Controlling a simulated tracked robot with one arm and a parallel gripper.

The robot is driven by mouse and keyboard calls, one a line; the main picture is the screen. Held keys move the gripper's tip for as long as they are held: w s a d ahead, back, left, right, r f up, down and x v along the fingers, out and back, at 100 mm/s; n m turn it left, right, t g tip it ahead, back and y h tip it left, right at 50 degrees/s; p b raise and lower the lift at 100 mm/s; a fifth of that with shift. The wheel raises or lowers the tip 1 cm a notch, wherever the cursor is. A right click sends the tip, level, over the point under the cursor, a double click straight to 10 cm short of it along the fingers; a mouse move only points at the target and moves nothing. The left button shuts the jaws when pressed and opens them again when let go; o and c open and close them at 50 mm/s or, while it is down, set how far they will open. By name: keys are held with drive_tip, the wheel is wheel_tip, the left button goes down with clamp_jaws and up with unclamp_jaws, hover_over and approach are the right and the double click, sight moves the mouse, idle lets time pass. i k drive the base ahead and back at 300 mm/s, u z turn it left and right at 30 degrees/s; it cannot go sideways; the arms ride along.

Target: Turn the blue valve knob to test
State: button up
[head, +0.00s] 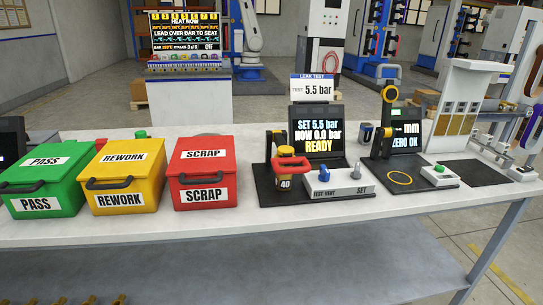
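The blue valve knob (324,174) is small and sits on top of a white control box (338,184) on the bench, right of centre. The print below it on the box's front seems to read TEST and VENT; which way the knob points is too small to tell. A grey knob (355,173) stands to its right above the word SET. The leak-test screen (318,133) behind reads SET 5.5 bar, NOW 0.0 bar, READY. I cannot make out my gripper in this view, and nothing of it shows near the knob.
A red-handled clamp (291,163) over a part marked 40 stands just left of the control box. Green PASS (45,181), yellow REWORK (126,177) and red SCRAP (204,171) bins line the left. A gauge stand (388,110) rises at right. The bench's front strip is clear.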

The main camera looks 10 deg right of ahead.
sight(325, 175)
drive_tip(key=u, duration=0.45)
drive_tip(key=i, duration=1.25)
drive_tip(key=z, duration=0.4)
drive_tip(key=i, duration=0.65)
drive_tip(key=z, duration=0.6)
drive_tip(key=k, duration=0.85)
drive_tip(key=z, duration=0.15)
drive_tip(key=i, duration=0.85)
drive_tip(key=u, duration=0.1)
